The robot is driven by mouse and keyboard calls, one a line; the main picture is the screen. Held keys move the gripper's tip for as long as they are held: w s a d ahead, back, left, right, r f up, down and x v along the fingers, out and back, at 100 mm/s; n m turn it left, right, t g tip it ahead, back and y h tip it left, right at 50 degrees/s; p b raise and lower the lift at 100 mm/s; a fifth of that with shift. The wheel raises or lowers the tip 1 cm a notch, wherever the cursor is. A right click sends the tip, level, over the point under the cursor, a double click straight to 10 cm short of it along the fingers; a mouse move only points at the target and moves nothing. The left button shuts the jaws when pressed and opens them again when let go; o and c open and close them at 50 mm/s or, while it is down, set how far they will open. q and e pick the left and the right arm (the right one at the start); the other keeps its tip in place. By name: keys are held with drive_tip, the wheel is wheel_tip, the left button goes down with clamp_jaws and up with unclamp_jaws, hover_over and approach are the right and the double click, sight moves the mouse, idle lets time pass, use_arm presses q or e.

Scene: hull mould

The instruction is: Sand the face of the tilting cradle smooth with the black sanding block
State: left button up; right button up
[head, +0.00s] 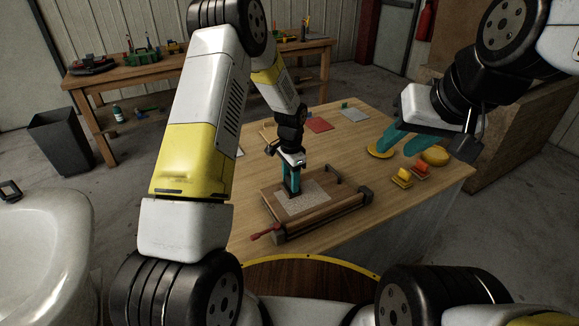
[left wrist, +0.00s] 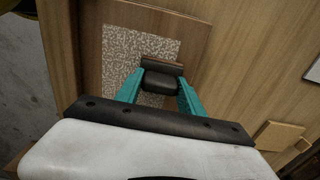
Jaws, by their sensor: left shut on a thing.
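The tilting cradle (head: 330,206) lies on the wooden table with a flat wooden face. A pale speckled rough patch (head: 312,203) covers part of that face and also shows in the left wrist view (left wrist: 122,62). My left gripper (head: 291,188) is shut on the black sanding block (left wrist: 160,83), held between its teal fingers over the patch. The block looks to be at the face, but I cannot tell whether it touches. Fingers and block hide part of the patch. My right gripper (head: 391,147) is open and empty, above the table's right side.
A yellow disc (head: 381,154), a yellow rounded piece (head: 434,156) and small orange and yellow blocks (head: 403,177) sit at the table's right. Red (head: 319,124) and grey (head: 353,114) sheets lie at the back. A red-handled clamp bar (head: 262,234) borders the cradle's front.

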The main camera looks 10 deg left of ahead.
use_arm(q)
drive_tip(key=shift+w+d, duration=0.95)
drive_tip(key=shift+d, duration=0.5)
drive_tip(key=shift+w+d, duration=1)
drive_tip(key=shift+d, duration=0.45)
drive_tip(key=shift+w+d, duration=0.95)
drive_tip(key=shift+d, duration=0.5)
wheel_tip(320, 180, up, 7)
